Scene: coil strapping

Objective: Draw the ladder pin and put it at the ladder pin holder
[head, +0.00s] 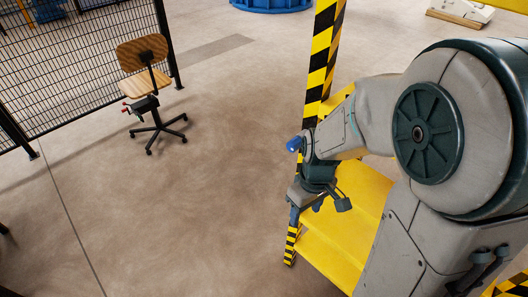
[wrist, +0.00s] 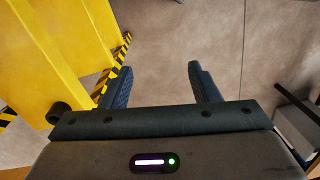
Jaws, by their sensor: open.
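The yellow ladder (head: 345,222), with black-and-yellow striped edges, stands partly behind my arm in the head view. Its yellow side also fills the upper left of the wrist view (wrist: 75,45). My gripper (head: 305,208) is beside the ladder's striped edge in the head view. In the wrist view my gripper (wrist: 162,86) has its two dark fingers wide apart, with only floor between them. A dark round end (wrist: 58,113) shows beside the gripper's left side against the yellow; I cannot tell what it is. I cannot make out the ladder pin or its holder for certain in either view.
A wooden-seated swivel chair (head: 144,62) stands by a black mesh fence (head: 75,60) at upper left. A striped post (head: 322,55) rises behind my arm. A blue round base (head: 270,4) is at the far top.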

